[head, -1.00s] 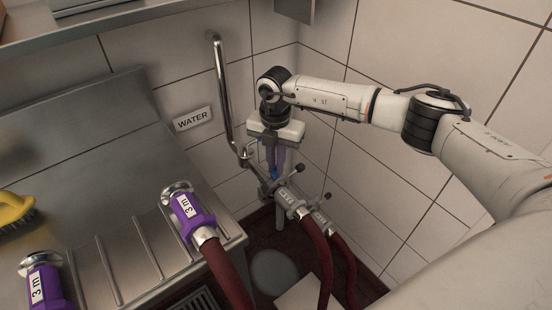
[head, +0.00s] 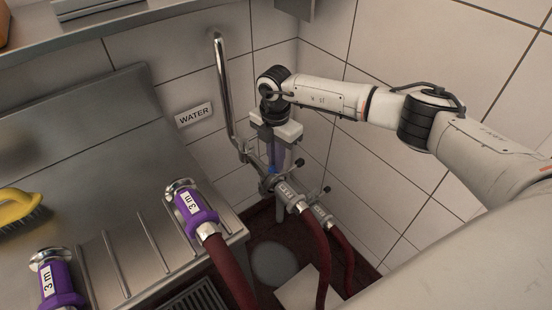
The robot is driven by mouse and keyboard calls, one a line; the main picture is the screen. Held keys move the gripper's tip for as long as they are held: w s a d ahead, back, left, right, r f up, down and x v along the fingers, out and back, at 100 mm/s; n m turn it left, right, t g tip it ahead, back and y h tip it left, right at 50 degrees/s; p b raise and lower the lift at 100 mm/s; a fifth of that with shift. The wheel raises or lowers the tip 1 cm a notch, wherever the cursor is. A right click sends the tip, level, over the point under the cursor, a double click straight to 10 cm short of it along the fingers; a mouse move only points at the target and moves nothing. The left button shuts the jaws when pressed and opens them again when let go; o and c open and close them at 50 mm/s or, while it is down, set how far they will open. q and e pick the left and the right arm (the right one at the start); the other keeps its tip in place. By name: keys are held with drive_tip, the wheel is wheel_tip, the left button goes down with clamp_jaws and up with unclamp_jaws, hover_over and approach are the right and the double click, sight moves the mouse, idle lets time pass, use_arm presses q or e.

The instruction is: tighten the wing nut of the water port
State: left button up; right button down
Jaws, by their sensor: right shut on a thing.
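The water port (head: 262,178) is at the low end of the bent steel pipe, under the WATER sign (head: 194,115). A grey coupling (head: 290,194) with a dark red hose sits at the port. My right gripper (head: 273,168) points down over the port and is shut on the wing nut there. Only a small blue bit shows at its fingertips, so the nut is mostly hidden. My left gripper is not in view.
A second grey coupling with a black-knobbed lever (head: 324,191) is close on the right. Two purple 3 m hose ends, one on the drainer edge (head: 190,212) and one at lower left (head: 55,282), stand apart. A yellow brush (head: 18,210) lies far left. Tiled walls close the corner.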

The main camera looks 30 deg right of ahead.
drive_tip(key=c, duration=1.8)
unclamp_jaws()
drive_tip(key=shift+c, duration=0.2)
wheel_tip(320, 180, up, 10)
drive_tip(key=shift+r, duration=0.2)
